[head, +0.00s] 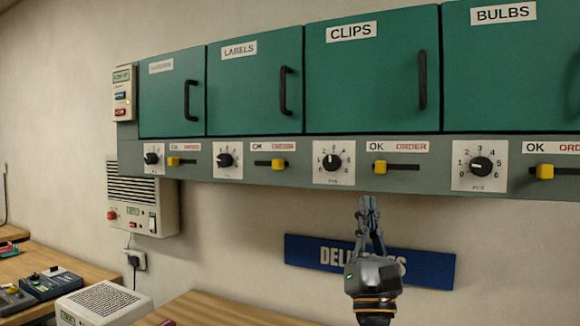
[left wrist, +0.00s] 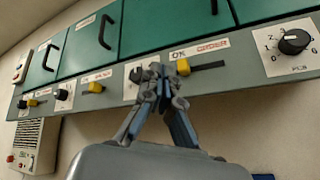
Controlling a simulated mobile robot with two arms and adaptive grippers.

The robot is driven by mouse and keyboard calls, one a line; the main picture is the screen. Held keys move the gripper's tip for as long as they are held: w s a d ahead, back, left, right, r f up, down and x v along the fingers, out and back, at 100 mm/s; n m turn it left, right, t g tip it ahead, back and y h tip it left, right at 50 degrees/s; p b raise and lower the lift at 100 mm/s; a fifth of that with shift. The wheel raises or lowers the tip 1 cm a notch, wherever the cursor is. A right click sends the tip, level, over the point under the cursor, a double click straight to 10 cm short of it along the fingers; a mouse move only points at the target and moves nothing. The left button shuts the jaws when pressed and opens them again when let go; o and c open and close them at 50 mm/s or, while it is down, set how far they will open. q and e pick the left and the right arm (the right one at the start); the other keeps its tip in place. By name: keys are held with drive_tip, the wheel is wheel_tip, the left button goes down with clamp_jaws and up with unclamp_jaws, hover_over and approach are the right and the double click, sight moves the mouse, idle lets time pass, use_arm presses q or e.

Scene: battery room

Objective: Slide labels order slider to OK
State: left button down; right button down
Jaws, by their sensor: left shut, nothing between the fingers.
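The labels order slider has a yellow knob (head: 278,164) on a short dark track under the LABELS cabinet (head: 254,80). The knob sits at the right end of the track, under the red ORDER side of its OK/ORDER strip. It also shows in the left wrist view, left of my fingers, as a yellow knob (left wrist: 84,87). My left gripper (head: 368,203) is shut and empty. It points up, just below the panel edge under the clips slider, to the right of and lower than the labels knob. My right gripper is not in view.
A round labels dial (head: 224,160) is left of the labels slider. A blue sign (head: 420,268) hangs behind my arm.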

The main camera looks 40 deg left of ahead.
use_arm(q)
drive_tip(key=a+r+n+g, duration=0.3)
drive_tip(key=n+g, duration=0.4)
drive_tip(key=n, duration=0.6)
drive_tip(key=a+r+n+g+h, duration=0.1)
drive_tip(key=a+r+n+g, duration=0.3)
drive_tip(key=n, duration=1)
drive_tip(key=a+g, duration=0.1)
drive_tip(key=g, duration=0.2)
drive_tip(key=shift+s+n+g, duration=0.15)
drive_tip(key=shift+n+g, duration=0.15)
drive_tip(key=shift+r, duration=0.1)
